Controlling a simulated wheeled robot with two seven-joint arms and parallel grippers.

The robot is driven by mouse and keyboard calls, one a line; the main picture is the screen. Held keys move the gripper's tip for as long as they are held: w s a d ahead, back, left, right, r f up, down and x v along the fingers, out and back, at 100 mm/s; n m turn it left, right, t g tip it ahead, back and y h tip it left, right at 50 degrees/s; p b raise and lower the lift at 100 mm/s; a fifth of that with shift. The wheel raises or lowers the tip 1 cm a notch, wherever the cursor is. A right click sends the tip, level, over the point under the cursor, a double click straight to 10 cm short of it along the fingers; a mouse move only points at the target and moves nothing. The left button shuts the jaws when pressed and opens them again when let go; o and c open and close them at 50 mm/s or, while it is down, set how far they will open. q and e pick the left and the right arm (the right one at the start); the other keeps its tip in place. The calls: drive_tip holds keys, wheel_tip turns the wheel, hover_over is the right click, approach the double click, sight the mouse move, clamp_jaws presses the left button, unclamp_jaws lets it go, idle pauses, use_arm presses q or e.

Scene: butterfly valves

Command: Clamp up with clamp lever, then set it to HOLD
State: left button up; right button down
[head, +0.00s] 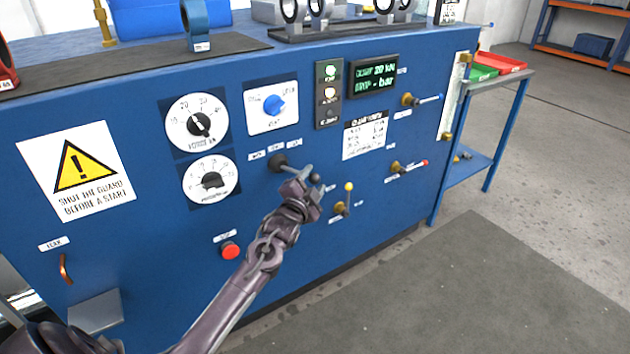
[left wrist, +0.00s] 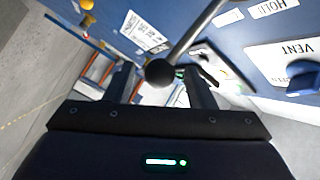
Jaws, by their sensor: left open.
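The clamp lever (head: 279,161) is on the blue panel front, below the dial marked VENT, with a row of small labels above it. Its rod points right and outward to a black ball knob (head: 315,178). My left gripper (head: 306,184) is at the knob end of the lever, open. In the left wrist view, the black knob (left wrist: 160,72) appears between the two spread fingers, with the grey rod running up and right. I cannot tell whether a finger touches it. The HOLD label (left wrist: 273,8) shows upside down in the upper right. My right gripper is not in view.
A yellow-knobbed brass valve (head: 347,188) sits just right of my gripper. Brass valves with red (head: 408,166) and blue (head: 422,99) handles are further right. A red button (head: 230,250) is below my forearm's left side. The display (head: 375,76) reads 20 kN.

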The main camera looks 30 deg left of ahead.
use_arm(q)
drive_tip(key=shift+w+a, duration=0.15)
drive_tip(key=shift+w, duration=0.7)
drive_tip(key=shift+c, duration=0.4)
clamp_jaws()
